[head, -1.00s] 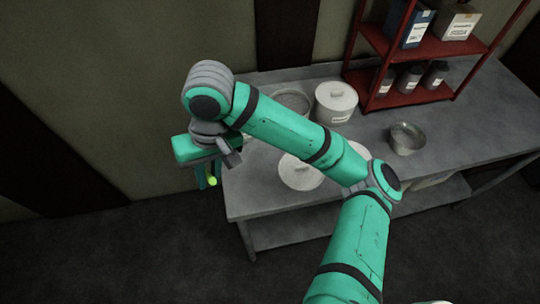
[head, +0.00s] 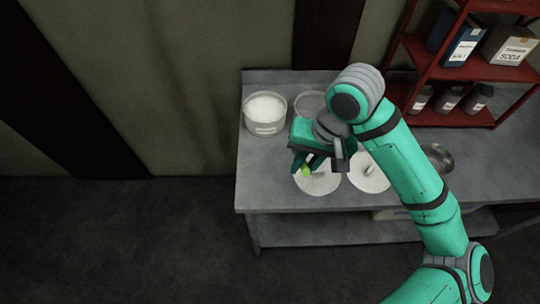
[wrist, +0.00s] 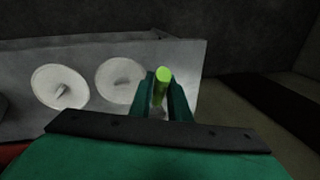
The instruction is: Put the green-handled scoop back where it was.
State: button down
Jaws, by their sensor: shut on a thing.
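My gripper (head: 309,163) is shut on the scoop, whose bright green handle (head: 306,170) sticks out from between the fingers. In the wrist view, the green handle end (wrist: 163,76) stands between the two dark teal fingers (wrist: 163,100). The scoop's bowl is not clearly visible. In the head view, the gripper appears over the front left part of the bench, in front of a round pale lid (head: 318,182). An open tub of white powder (head: 265,110) stands at the bench's back left. A second tub (head: 311,101) beside it is partly hidden by my arm.
Another pale lid (head: 368,178) lies on the grey bench (head: 262,185), right of the first. A metal bowl (head: 438,155) is partly behind my arm. A red shelf (head: 455,75) with boxes and dark jars stands at the back right. The floor left of the bench is clear.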

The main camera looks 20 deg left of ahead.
jog(key=shift+w+a+f, duration=0.75)
jog(key=shift+a+f, duration=1.4)
jog(key=shift+w+a+f, duration=0.75)
jog(key=shift+a+f, duration=1.35)
jog(key=shift+f, duration=0.05)
jog(key=shift+w+a+f, duration=0.75)
jog(key=shift+a+f, duration=1.4)
jog(key=shift+f, duration=0.15)
jog(key=c, duration=1.7)
grip_release()
jog(key=shift+o, duration=0.2)
jog(key=v, duration=1.2)
jog(key=shift+w, duration=0.1)
